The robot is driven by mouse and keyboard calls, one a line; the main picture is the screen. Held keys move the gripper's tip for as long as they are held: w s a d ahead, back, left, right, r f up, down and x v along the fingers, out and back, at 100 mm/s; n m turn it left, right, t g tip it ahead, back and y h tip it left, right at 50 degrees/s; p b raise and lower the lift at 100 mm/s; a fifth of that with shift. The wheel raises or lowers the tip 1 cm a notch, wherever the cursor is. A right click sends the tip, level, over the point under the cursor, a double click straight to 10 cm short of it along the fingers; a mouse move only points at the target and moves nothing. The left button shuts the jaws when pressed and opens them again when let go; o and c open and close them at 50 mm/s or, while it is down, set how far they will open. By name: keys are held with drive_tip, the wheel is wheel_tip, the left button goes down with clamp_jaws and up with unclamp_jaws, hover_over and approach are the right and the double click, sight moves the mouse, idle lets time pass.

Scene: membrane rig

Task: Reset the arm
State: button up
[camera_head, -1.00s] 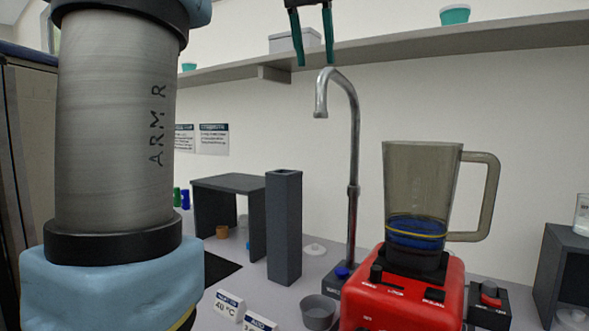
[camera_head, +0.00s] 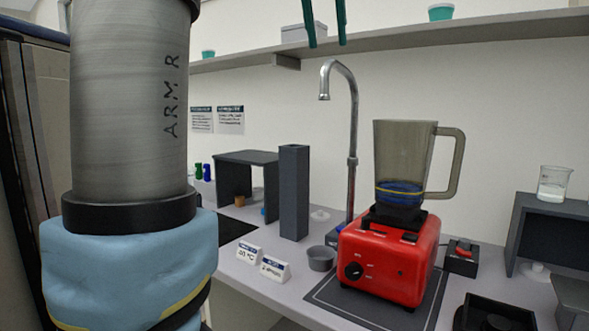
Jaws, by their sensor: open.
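My arm fills the left side of the head view, a grey link marked "ARM R" with black rings and a light blue cover below. My gripper (camera_head: 326,38) shows at the top edge as two dark green fingers pointing down. They are spread apart with nothing between them. In the picture the fingers lie above the faucet (camera_head: 350,140), in front of the wall shelf. The gripper's upper part is out of frame.
A red blender (camera_head: 388,262) with a clear jug (camera_head: 404,155) stands on a dark mat (camera_head: 333,300). A tall grey column (camera_head: 294,195), a small grey bowl (camera_head: 321,258) and label cards (camera_head: 275,269) are nearby. A shelf (camera_head: 400,50) runs along the wall. A beaker (camera_head: 553,183) stands at right.

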drive_tip(key=w+a+f+n+g+y, duration=0.1)
drive_tip(key=w+a+f, duration=0.15)
drive_tip(key=f, duration=1.15)
drive_tip(key=w+a+f+n, duration=0.1)
drive_tip(key=w+a+f, duration=0.15)
drive_tip(key=f, duration=1.15)
drive_tip(key=s+a+f+n, duration=0.1)
drive_tip(key=s+a+f, duration=0.3)
drive_tip(key=s+f, duration=0.3)
drive_tip(key=s+a+f+g, duration=0.1)
drive_tip(key=s+a+f, duration=0.2)
drive_tip(key=s+f, duration=0.4)
wheel_tip(320, 180, down, 6)
drive_tip(key=shift+a+f+n+y, duration=0.25)
drive_tip(key=shift+a+n+y, duration=0.05)
drive_tip(key=shift+a+n, duration=0.1)
